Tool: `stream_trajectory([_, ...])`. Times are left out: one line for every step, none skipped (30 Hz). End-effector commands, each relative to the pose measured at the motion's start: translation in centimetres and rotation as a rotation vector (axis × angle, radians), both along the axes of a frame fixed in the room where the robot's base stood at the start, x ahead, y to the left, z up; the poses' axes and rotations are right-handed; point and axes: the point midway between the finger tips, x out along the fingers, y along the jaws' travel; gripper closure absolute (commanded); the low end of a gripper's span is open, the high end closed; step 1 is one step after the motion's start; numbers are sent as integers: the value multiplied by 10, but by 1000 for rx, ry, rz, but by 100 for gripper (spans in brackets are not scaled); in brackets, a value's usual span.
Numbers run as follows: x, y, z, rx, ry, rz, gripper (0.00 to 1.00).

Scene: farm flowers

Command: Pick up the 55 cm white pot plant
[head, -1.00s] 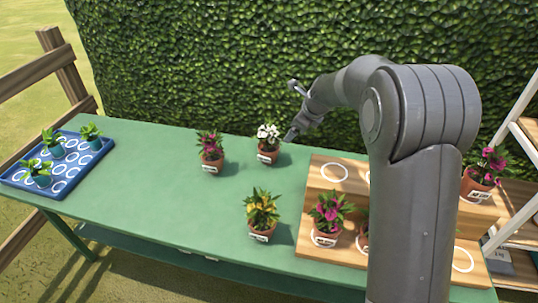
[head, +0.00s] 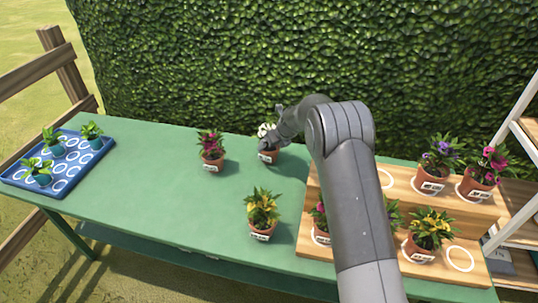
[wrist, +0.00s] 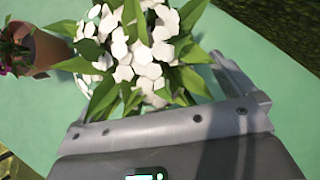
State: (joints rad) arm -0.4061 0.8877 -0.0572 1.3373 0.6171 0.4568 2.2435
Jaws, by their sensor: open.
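The white-flowered plant stands upright in a terracotta pot (head: 267,156) on the green table, near its back edge. Its flowers are partly hidden behind my gripper (head: 272,143) in the head view. In the wrist view, the white blooms and green leaves (wrist: 146,58) fill the upper middle and hide the pot. My gripper (wrist: 158,80) is open, with a finger visible right of the foliage and the left one mostly covered by leaves. I cannot tell whether the fingers touch the pot. The size on its label is not readable.
A magenta-flowered pot (head: 211,152) stands close to the left, and a yellow-flowered pot (head: 262,218) stands nearer the front. A wooden stepped stand (head: 312,195) with several potted plants is on the right. A blue tray (head: 70,180) sits far left. A hedge (head: 300,50) rises behind.

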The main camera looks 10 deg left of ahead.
Motion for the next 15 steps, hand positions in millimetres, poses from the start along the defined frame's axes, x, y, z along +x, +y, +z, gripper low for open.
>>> stream_trajectory([1,2,-2,0,0,1,0])
stream_trajectory([1,3,-4,0,0,1,0])
stream_trajectory([3,6,-8,0,0,2,0])
stream_trajectory([3,8,-12,-1,1,2,0])
stream_trajectory([4,11,-16,0,1,3,0])
stream_trajectory([6,15,-20,-1,1,2,0])
stream_trajectory([7,17,-24,-1,0,3,0])
stream_trajectory([8,20,-27,-1,0,3,0])
stream_trajectory([11,21,-31,0,0,2,0])
stream_trajectory([12,22,-34,0,0,2,0])
stream_trajectory([13,23,-36,0,0,1,0])
stream_trajectory([15,24,-38,0,-1,1,0])
stream_trajectory([16,25,-40,0,-1,1,0])
stream_trajectory([16,26,-41,0,-1,1,0])
stream_trajectory([16,26,-42,0,-1,1,0])
